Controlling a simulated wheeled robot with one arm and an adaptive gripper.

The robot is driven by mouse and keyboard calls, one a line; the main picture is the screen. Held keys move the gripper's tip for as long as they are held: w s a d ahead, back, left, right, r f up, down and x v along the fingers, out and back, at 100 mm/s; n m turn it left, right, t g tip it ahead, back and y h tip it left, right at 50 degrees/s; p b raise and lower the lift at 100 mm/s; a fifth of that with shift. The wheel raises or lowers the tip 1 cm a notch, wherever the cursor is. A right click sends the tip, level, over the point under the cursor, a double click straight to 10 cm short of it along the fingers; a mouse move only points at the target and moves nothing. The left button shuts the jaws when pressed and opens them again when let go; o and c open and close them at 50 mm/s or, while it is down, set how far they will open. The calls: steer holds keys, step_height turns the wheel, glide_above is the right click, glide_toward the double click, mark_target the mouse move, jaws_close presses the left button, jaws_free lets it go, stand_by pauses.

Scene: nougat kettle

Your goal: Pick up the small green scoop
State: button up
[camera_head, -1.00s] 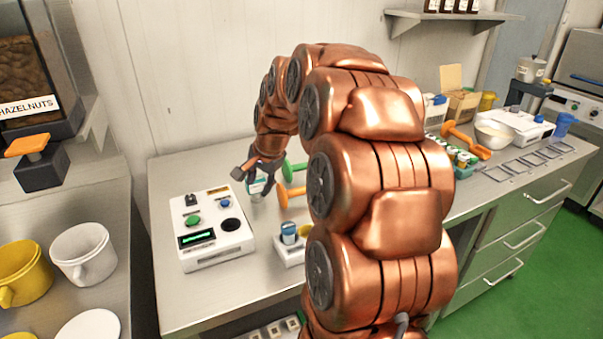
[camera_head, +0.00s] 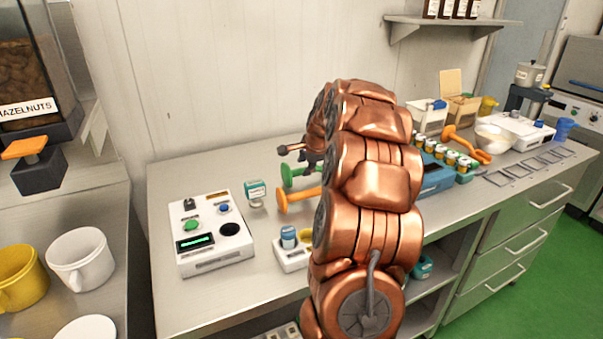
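The small green scoop (camera_head: 289,176) lies on the steel bench near the back wall, its round green end to the left. Its right part is hidden behind my arm. My gripper (camera_head: 291,158) is above and behind the scoop's visible part, at the left edge of my arm. Only some dark finger parts show, so I cannot tell whether it is open or whether it touches the scoop.
An orange scoop (camera_head: 296,197) lies just in front of the green one. A small teal-labelled item (camera_head: 256,189) and a white control box (camera_head: 210,246) stand left. My arm hides the bench's middle.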

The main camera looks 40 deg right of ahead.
mark_target(303, 169)
steer(key=shift+p+x, duration=0.7)
steer(key=shift+x, duration=1.75)
steer(key=shift+s, duration=0.1)
steer(key=shift+c, duration=0.3)
jaws_close()
